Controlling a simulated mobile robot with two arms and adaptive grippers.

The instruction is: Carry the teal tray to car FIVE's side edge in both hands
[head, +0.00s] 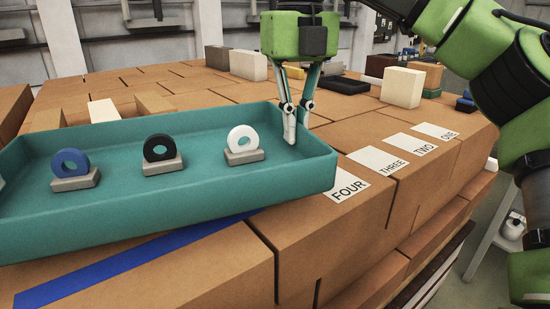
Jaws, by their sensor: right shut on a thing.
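The teal tray (110,225) lies across the brick surface, its left end cut off by the picture edge. It holds a blue ring (57,165), a black ring (147,149) and a white ring (231,139), each upright on a small grey block. My right gripper (297,128) comes down from above and is shut on the tray's far wall near its right end. One fingertip shows inside the tray. My left gripper is not in view. No label reading FIVE shows.
Cards FOUR (347,186), THREE (378,160), TWO (411,145) and ONE (436,131) lie along the right edge of the bricks. A blue strip (100,271) runs in front of the tray. Loose blocks, including a cream one (402,87), stand behind.

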